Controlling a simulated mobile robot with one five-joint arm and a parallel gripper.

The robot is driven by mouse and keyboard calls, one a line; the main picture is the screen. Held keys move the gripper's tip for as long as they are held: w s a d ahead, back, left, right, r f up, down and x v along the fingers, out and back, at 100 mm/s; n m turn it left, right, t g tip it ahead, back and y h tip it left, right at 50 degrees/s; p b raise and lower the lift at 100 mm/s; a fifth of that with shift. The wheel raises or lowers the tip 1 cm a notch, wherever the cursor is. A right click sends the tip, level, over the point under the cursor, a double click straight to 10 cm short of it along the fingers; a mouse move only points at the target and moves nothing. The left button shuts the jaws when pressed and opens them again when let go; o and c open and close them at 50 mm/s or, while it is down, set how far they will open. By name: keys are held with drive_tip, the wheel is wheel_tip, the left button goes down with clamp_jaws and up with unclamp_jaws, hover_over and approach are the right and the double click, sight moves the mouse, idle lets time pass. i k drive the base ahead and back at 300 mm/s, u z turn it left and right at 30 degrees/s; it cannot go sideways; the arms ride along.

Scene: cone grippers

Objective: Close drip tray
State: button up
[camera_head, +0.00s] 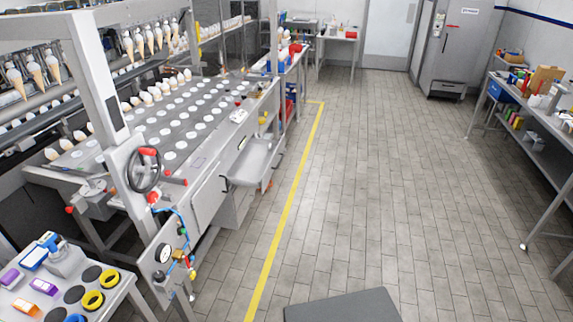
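A shallow grey metal tray (257,158), which looks like the drip tray, sticks out from the right side of the ice cream cone machine (205,205). It stands out over the floor beside the machine. Its front edge faces the aisle, and its inner end meets the machine's side panel. Whether it slides or tilts cannot be told from here. My gripper is not in view.
The tiled floor (375,190) is open right of the yellow line (285,215). A handwheel (144,170) and a gauge with hoses (163,252) stick out nearer. A small table (110,306) stands front left, and a cluttered workbench (545,122) lines the right.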

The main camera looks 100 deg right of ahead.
sight(255, 165)
drive_tip(key=z, duration=0.95)
drive_tip(key=k, duration=1.55)
drive_tip(key=z, duration=2)
drive_tip(key=i, duration=1)
drive_tip(key=u, duration=0.1)
